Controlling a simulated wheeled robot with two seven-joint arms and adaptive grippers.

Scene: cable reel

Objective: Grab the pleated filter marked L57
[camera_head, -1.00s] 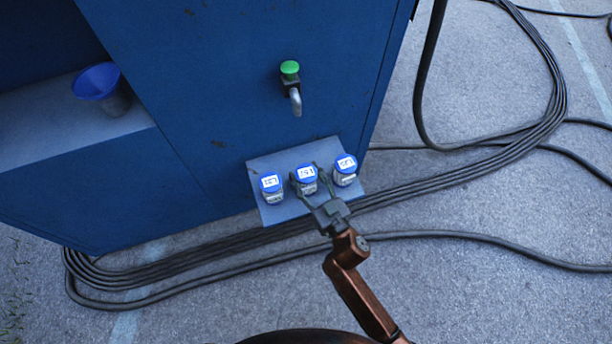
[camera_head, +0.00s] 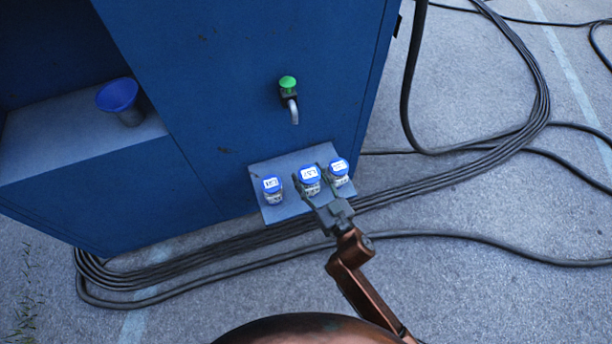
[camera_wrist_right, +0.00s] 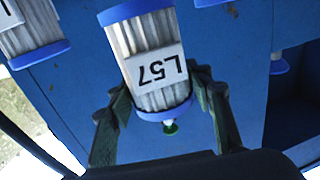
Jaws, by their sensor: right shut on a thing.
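The pleated filter marked L57 (camera_head: 311,174) has a blue cap and a white label. It is the middle one of three on a small grey-blue shelf (camera_head: 275,213). In the right wrist view the filter (camera_wrist_right: 148,48) shows pale pleats between blue ends, its label upside down. My right gripper (camera_head: 309,183) is shut on it, one finger on each side; its fingers (camera_wrist_right: 160,95) also flank it in the right wrist view. Whether its base touches the shelf is hard to tell. My left gripper is not in view.
Similar filters stand close on the left (camera_head: 272,187) and right (camera_head: 339,171). A tap with a green knob (camera_head: 288,83) sticks out of the blue cabinet (camera_head: 220,70) above. A blue funnel (camera_head: 119,96) stands in an open bay. Black cables (camera_head: 440,236) lie on the ground.

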